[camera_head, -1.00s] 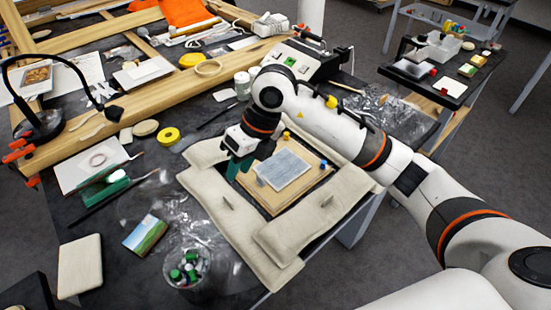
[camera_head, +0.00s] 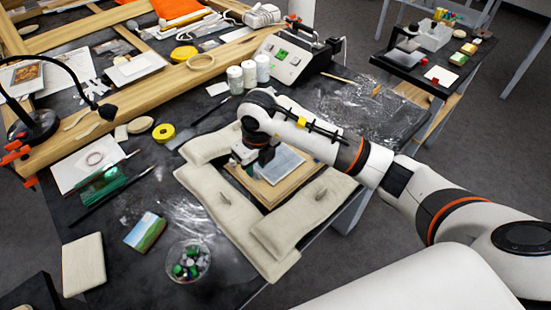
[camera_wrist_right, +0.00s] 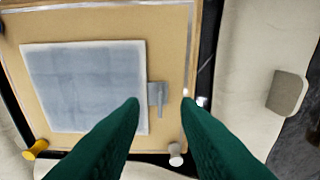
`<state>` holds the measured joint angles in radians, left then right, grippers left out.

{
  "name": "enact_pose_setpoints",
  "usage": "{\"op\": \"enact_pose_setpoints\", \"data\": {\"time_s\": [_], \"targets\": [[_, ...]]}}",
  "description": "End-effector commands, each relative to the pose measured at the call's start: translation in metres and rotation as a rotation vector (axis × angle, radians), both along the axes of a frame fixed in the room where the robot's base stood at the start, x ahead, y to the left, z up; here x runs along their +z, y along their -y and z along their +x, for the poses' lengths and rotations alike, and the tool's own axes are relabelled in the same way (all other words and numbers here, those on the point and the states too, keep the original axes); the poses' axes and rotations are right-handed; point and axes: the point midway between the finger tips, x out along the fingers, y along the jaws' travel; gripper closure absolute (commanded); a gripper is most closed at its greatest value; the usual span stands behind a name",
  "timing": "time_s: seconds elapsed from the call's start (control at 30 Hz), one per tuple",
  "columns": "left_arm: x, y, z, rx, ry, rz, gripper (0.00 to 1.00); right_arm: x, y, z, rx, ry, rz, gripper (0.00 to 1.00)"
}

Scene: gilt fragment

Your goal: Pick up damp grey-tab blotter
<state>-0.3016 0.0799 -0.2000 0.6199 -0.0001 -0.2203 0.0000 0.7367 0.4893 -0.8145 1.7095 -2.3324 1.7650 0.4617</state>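The damp grey-tab blotter (camera_head: 287,164) is a grey-blue square sheet with a pale edge, lying flat on a tan wooden board (camera_head: 263,195). In the right wrist view the blotter (camera_wrist_right: 85,85) has a small grey tab (camera_wrist_right: 157,96) at its right edge. My right gripper (camera_wrist_right: 161,103) has green fingers, open and empty. In that view the tab shows between the fingertips; I cannot tell how far below them it is. In the head view my right wrist hides the blotter's left part and the fingertips. My left gripper is not in view.
Cream padded cushions (camera_head: 277,234) surround the board, with grey tabs on them. A yellow peg (camera_wrist_right: 36,149) and a white peg (camera_wrist_right: 176,153) stand at the board's edge. White jars (camera_head: 249,73) and a control box (camera_head: 293,60) stand behind. A clear bowl (camera_head: 188,262) is at front.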

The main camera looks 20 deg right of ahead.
Motion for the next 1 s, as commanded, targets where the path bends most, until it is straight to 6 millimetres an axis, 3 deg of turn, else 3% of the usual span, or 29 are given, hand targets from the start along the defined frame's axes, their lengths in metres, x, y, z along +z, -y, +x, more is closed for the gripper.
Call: {"op": "enact_pose_setpoints", "data": {"time_s": [0.17, 0.4, 0.6, 1.0], "targets": [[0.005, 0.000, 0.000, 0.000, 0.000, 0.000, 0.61, -0.018, -0.001, 0.002, -0.001, -0.002, 0.002, 0.71], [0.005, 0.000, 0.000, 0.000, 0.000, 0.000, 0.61, -0.021, -0.001, 0.002, 0.001, 0.001, 0.001, 0.71], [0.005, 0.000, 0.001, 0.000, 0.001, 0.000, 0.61, -0.020, -0.001, 0.002, 0.000, 0.001, 0.001, 1.00], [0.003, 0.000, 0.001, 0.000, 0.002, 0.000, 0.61, -0.016, -0.001, 0.003, 0.000, 0.002, 0.002, 1.00]]}}
